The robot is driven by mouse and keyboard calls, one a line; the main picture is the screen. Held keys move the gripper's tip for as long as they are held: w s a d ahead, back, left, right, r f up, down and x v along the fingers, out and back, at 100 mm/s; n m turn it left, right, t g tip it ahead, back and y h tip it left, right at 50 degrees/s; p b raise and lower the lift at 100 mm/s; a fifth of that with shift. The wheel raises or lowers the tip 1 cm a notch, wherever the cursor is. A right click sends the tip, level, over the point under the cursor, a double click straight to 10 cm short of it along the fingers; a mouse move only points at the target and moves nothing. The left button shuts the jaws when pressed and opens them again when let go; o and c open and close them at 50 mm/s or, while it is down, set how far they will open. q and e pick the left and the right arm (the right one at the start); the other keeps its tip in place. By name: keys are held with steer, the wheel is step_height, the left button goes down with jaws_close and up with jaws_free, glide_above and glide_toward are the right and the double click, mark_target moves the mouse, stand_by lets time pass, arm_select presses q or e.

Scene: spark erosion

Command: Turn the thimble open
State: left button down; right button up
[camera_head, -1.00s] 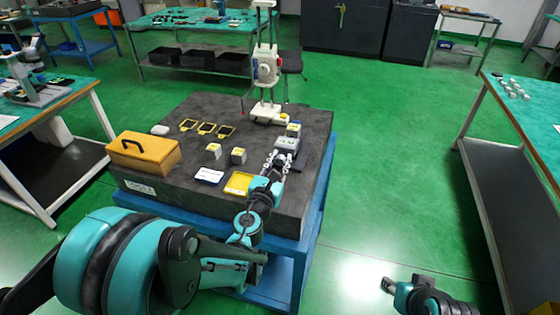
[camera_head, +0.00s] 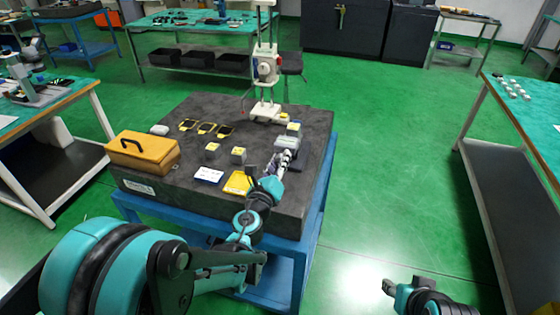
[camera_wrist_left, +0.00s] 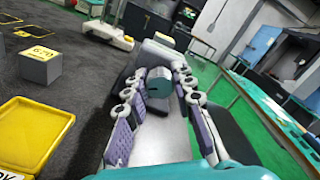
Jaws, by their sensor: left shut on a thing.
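The thimble (camera_wrist_left: 158,84) is a short grey-teal cylinder, seen end-on in the left wrist view. It sits at the near end of a grey block-like device (camera_head: 287,142) on the right side of the dark slab. My left gripper (camera_wrist_left: 156,92) has its fingers on both sides of the thimble and is shut on it. In the head view, my left gripper (camera_head: 286,160) hides the thimble and part of the device. My right gripper (camera_head: 398,285) hangs over the green floor at lower right, far from the slab; its finger gap is too small to judge.
A white stand (camera_head: 267,75) rises behind the device. Open green floor lies right.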

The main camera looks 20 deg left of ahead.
arm_select(q)
steer(key=n, duration=0.5)
steer(key=shift+n, duration=0.3)
steer(key=n, duration=0.6)
steer(key=shift+b, duration=0.35)
steer(key=n, duration=0.5)
steer(key=shift+n, duration=0.3)
steer(key=n, duration=1.3)
steer(key=shift+n, duration=0.3)
steer(key=n, duration=0.3)
steer(key=shift+n+b, duration=0.3)
steer(key=n, duration=0.3)
steer(key=shift+n, duration=0.4)
steer(key=n, duration=0.4)
steer(key=shift+d, duration=0.1)
steer(key=shift+n, duration=2.4)
